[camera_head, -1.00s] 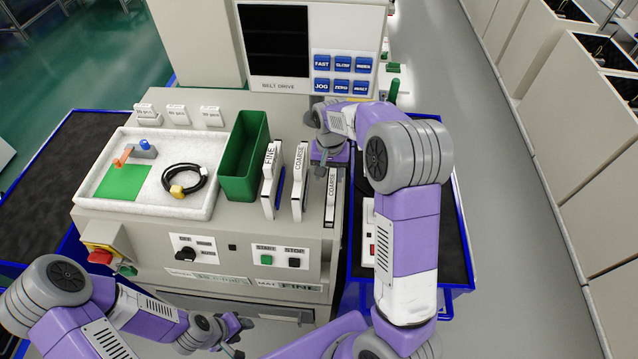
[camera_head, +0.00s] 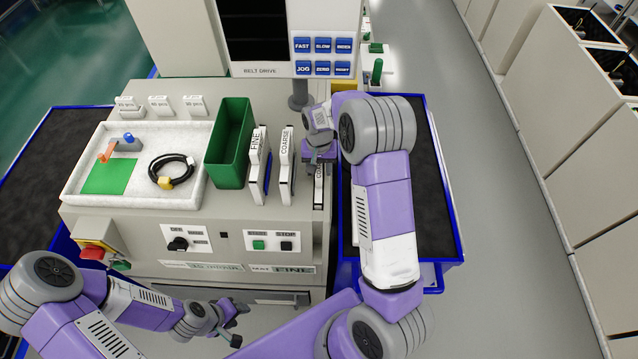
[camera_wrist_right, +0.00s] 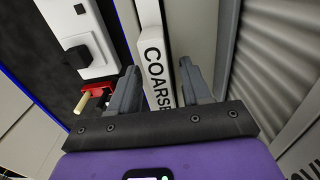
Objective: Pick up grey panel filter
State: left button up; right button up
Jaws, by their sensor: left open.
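Three upright panel filters stand in a row on the machine's top: one marked FINE (camera_head: 259,168), a COARSE one (camera_head: 286,165) beside it, and a rightmost COARSE panel (camera_head: 319,190). They have pale grey-white edges. My right gripper (camera_head: 319,165) is over the rightmost panel and hides its far part. In the right wrist view, the COARSE panel (camera_wrist_right: 154,50) lies between the two open fingers of my right gripper (camera_wrist_right: 158,88); a slim gap shows on its right side, while contact on the left cannot be told. My left gripper (camera_head: 238,325) is open and empty, low in front of the machine.
A green bin (camera_head: 230,145) stands left of the panels. A white tray (camera_head: 75,190) holds a cable coil (camera_head: 172,170) and a green square. The belt drive screen (camera_head: 270,35) rises behind. A blue-edged dark surface (camera_head: 425,180) lies right, beyond my right arm.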

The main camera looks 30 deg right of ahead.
grip_shut()
jog(key=shift+r, duration=0.15)
